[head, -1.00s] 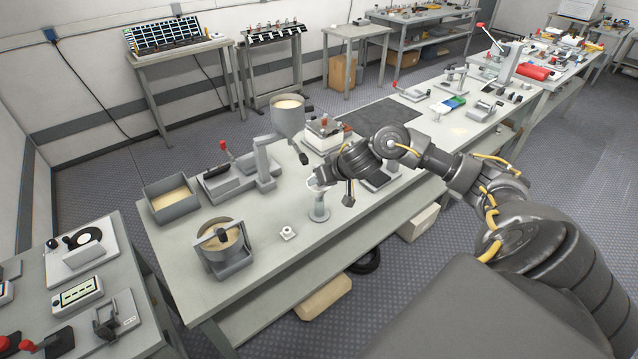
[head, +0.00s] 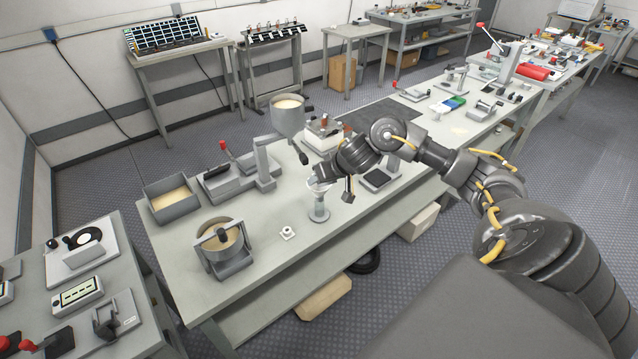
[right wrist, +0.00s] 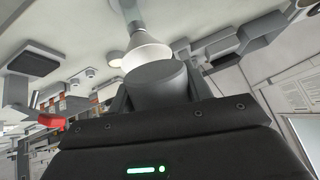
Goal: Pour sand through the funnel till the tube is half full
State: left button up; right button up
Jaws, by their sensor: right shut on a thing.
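The pale, clear-looking funnel (head: 320,184) is above a grey upright holder with a flared base (head: 319,210) near the table's front edge. My right gripper (head: 331,178) is at the funnel and shut on it, though the fingertips are mostly hidden. In the right wrist view the funnel's cone (right wrist: 148,52) lies just beyond a grey cylinder and its neck runs to the holder. Sand shows in a raised grey hopper (head: 287,103) with a dark handle, behind and left of the funnel. My left gripper is out of view.
A grey box of sand (head: 172,198) and a round grey bucket of sand (head: 220,242) stand at the table's left end. A small white piece (head: 288,232) lies left of the holder. The tabletop between bucket and holder is mostly clear.

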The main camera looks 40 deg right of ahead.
jog(key=shift+s+r+g, duration=0.1)
jog(key=shift+r+g, duration=0.3)
jog(key=shift+g, duration=0.5)
dwell(1.5)
jog(key=shift+f+g+y, duration=0.35)
jog(key=shift+g+y, duration=0.05)
jog(key=shift+g, duration=0.3)
dwell(1.2)
jog(key=shift+s+a, duration=0.1)
jog(key=shift+t+h, duration=0.3)
jog(key=shift+t, duration=0.6)
jog(key=shift+f+t+h, duration=0.25)
jog(key=shift+t+h, duration=0.05)
jog(key=shift+t, duration=0.6)
jog(key=shift+r, duration=0.15)
jog(key=shift+f+t, duration=0.25)
jog(key=shift+t, duration=0.15)
